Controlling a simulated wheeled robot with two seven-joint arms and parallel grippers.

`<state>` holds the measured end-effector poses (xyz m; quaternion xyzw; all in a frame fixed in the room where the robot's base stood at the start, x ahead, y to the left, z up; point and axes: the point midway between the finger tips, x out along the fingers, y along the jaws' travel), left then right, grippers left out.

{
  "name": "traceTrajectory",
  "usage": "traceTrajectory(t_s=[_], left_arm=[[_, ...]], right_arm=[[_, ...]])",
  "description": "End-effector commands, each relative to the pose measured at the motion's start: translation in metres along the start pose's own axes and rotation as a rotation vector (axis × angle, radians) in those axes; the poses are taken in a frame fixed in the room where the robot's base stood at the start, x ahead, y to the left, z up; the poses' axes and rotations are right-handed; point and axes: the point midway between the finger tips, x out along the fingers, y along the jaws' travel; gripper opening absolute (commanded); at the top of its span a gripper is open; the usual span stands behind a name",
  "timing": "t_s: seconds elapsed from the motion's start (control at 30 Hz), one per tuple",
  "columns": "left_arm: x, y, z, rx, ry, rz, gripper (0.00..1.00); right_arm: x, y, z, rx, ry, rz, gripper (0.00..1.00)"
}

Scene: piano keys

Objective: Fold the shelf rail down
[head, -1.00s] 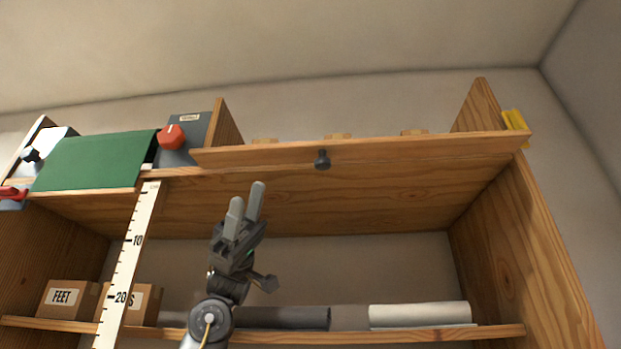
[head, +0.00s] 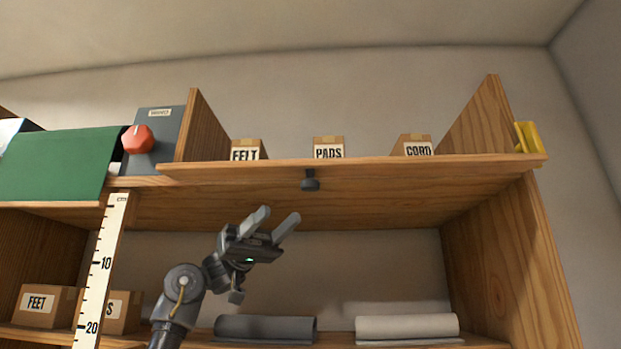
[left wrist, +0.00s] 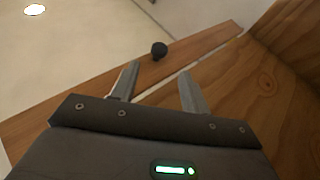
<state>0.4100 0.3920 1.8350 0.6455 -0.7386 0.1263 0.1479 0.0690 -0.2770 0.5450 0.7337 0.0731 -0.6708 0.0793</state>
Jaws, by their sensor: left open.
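The wooden shelf rail (head: 420,164) runs along the front of the upper shelf in the head view. It is tipped outward and lies close to flat, with its dark knob (head: 310,181) hanging from its underside. The rail (left wrist: 205,42) and knob (left wrist: 158,50) also show in the left wrist view, just beyond the fingertips. My left gripper (head: 281,213) is open and empty, below the knob and apart from it, fingers pointing up and right. The left wrist view shows the open fingers (left wrist: 159,68) with nothing between them. My right gripper is not in view.
Boxes labelled FELT (head: 246,152), PADS (head: 328,150) and CORD (head: 416,148) stand behind the rail. A yellow piece (head: 528,138) is at the right end. Rolls (head: 405,326) lie below.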

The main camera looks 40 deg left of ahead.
Motion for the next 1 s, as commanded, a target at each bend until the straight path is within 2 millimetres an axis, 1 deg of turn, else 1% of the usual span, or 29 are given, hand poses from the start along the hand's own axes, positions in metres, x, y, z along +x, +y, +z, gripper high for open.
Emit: traceTrajectory(t_s=[0.17, 0.3, 0.5, 0.7, 1.0], left_arm=[[0.028, 0.0, 0.0, 0.002, -0.001, 0.004, 0.46], [0.056, 0.0, -0.001, 0.003, -0.002, 0.005, 0.46], [0.087, 0.0, -0.002, 0.002, -0.002, 0.004, 0.46], [0.101, 0.0, -0.001, 0.003, 0.001, 0.002, 0.46], [0.103, 0.0, 0.0, 0.003, 0.001, 0.002, 0.46]], right_arm=[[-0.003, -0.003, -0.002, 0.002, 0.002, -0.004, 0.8], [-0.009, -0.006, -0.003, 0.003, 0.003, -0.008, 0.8], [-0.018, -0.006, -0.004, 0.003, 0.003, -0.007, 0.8], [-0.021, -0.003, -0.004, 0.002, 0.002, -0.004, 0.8], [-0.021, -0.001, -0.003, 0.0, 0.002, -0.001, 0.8]])
